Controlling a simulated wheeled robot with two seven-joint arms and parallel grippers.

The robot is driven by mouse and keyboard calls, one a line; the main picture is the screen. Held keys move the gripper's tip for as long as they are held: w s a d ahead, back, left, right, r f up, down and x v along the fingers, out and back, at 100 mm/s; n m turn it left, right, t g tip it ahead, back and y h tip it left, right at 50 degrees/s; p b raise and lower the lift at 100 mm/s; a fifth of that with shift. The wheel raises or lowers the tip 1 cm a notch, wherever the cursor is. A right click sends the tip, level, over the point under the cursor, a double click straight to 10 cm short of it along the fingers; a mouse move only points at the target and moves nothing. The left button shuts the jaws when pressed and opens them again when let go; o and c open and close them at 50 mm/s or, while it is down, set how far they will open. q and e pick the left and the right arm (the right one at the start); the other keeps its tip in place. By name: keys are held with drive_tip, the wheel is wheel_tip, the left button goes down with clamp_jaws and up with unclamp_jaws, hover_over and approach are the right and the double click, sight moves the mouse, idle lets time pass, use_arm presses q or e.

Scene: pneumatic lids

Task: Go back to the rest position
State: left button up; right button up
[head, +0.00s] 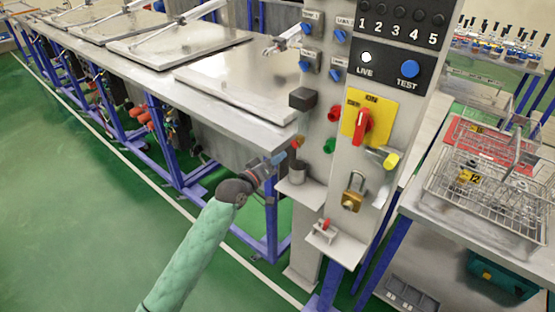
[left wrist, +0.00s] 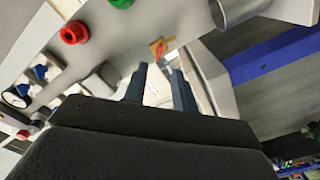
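My left arm comes in from the bottom of the head view, in a green sleeve. Its gripper (head: 273,163) is in front of the left side of the grey control column (head: 318,120), near a small metal cup (head: 297,173) on a bracket. In the left wrist view the two dark blue fingers (left wrist: 161,85) stand apart with nothing visible between them. The column's panel lies beyond the fingertips. I cannot tell whether the gripper touches the column. My right gripper is in neither view.
The column carries a red rotary switch (head: 362,126) on a yellow plate, a padlock (head: 351,198) and a small shelf (head: 336,245). A bench with metal lids (head: 250,82) runs left. Wire baskets (head: 490,200) stand right. Green floor (head: 70,190) is open at left.

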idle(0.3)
use_arm(q)
drive_tip(key=a+f+m+g+y, duration=0.25)
drive_tip(key=a+f+y, duration=0.2)
drive_tip(key=f, duration=0.85)
drive_tip(key=a+f+m+g+y, duration=0.25)
drive_tip(key=a+f, duration=0.35)
drive_tip(key=f, duration=0.7)
drive_tip(key=s+a+f+g+y, duration=0.1)
drive_tip(key=s+a+f+g, duration=0.1)
drive_tip(key=s+f, duration=0.7)
drive_tip(key=s+a+f+g+y, duration=0.1)
drive_tip(key=s+a+f+y, duration=0.1)
drive_tip(key=s+f, duration=0.7)
drive_tip(key=s+f+g, duration=0.1)
drive_tip(key=s+f, duration=0.5)
drive_tip(key=s, duration=0.4)
drive_tip(key=s+f+g, duration=0.2)
drive_tip(key=s+f, duration=0.4)
drive_tip(key=s, duration=0.4)
drive_tip(key=s+f+g, duration=0.2)
drive_tip(key=s+f, duration=0.4)
drive_tip(key=s, duration=0.5)
drive_tip(key=shift+d+n, duration=0.3)
drive_tip(key=shift+n, duration=0.1)
drive_tip(key=shift+s, duration=0.1)
